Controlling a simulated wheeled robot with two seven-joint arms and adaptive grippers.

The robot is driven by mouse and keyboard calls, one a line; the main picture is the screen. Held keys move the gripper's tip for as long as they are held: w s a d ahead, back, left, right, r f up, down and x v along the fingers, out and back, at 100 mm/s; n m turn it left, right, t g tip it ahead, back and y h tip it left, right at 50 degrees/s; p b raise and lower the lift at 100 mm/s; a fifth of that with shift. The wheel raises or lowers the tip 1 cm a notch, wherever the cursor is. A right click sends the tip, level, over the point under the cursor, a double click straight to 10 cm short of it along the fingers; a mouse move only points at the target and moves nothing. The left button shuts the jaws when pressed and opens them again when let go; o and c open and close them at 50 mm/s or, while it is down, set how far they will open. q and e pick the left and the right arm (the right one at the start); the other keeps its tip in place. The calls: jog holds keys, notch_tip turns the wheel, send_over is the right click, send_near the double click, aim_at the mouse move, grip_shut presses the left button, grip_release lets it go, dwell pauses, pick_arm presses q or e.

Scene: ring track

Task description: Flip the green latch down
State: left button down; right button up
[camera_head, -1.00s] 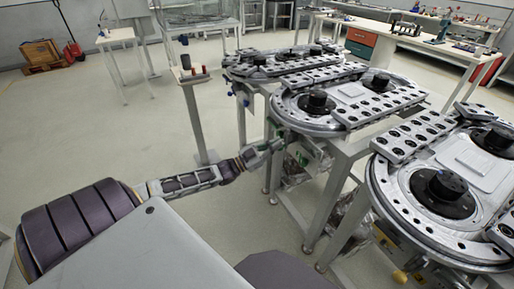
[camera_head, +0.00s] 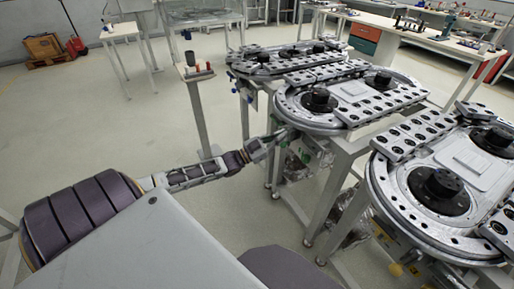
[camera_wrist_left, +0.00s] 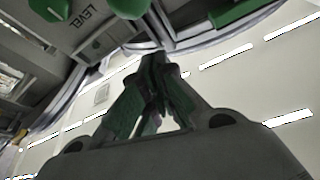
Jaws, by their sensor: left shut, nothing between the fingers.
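My left gripper (camera_head: 281,137) reaches in from the left to the near left edge of the middle ring track (camera_head: 352,91), just below its rim. In the left wrist view its two fingertips (camera_wrist_left: 153,60) are together, with nothing seen between them. Green parts show at the top of that view: a rounded one (camera_wrist_left: 50,8) by the "LEVEL" lettering, one at top centre (camera_wrist_left: 128,6), and a longer piece at right (camera_wrist_left: 238,12). I cannot tell which is the latch. The fingertips appear just below the centre part; contact is unclear. My right gripper is out of view.
A second ring track (camera_head: 440,190) stands close on the right and another (camera_head: 275,62) behind. Table legs stand below the tracks. A small post stand (camera_head: 194,73) rises behind my left arm. The floor (camera_head: 110,135) at left is clear.

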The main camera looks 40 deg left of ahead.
pick_arm(q)
jog(key=p+v, duration=0.1)
jog(key=v, duration=0.8)
jog(key=shift+s+a, duration=0.15)
jog(key=shift+s, duration=0.3)
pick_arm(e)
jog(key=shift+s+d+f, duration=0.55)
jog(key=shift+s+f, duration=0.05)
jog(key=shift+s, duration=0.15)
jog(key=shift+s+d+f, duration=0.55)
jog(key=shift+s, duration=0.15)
pick_arm(q)
jog(key=shift+r, duration=0.1)
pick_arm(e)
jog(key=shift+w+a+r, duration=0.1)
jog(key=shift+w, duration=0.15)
